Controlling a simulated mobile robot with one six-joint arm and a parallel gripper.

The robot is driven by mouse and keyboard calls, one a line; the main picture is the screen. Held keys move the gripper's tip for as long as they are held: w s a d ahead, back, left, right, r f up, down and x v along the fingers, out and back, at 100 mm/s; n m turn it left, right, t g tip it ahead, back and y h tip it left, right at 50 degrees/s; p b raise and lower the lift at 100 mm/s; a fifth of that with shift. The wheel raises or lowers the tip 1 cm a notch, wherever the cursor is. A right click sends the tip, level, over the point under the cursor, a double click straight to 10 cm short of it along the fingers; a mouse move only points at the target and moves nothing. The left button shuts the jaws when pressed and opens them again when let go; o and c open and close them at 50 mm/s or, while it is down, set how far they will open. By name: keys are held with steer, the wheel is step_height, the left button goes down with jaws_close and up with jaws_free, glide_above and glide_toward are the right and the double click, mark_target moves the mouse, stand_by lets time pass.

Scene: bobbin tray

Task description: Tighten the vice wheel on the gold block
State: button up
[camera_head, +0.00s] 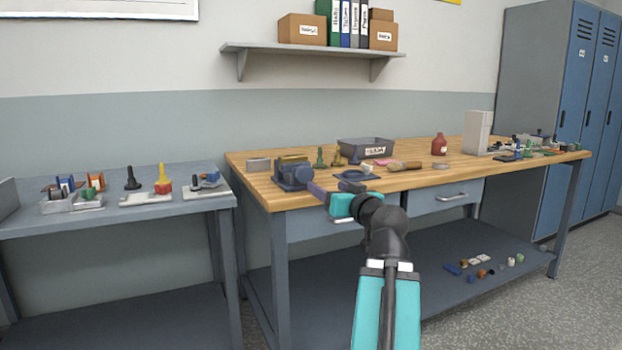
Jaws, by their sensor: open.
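The vice (287,184) is a dark blue-grey body on the left front part of the wooden bench. The gold block (291,160) sits in the top of the vice, seemingly between its jaws; the contact is too small to tell. The vice wheel (303,173) is a blue-grey round shape on the vice's right side, partly hidden by my gripper. My gripper (311,187) is open at the wheel, reaching in from the lower right. Its fingers overlap the wheel in the picture. I cannot tell whether they touch it or stand around it.
Small pawn-like pieces (320,158), a dark labelled bin (366,149), a brush (404,166) and a red bottle (439,145) stand right of the vice. A grey side table (110,221) with small parts is at left. The bench's front middle (440,176) is clear.

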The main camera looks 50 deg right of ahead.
steer(key=shift+w+d+r+p, duration=0.15)
steer(key=shift+w+p, duration=0.15)
steer(key=shift+p, duration=0.2)
steer(key=p, duration=0.9)
glide_toward(307, 176)
steer(key=shift+b+x, duration=0.5)
steer(key=shift+x, duration=3.95)
steer(key=c, duration=1.1)
steer(key=shift+o, duration=0.2)
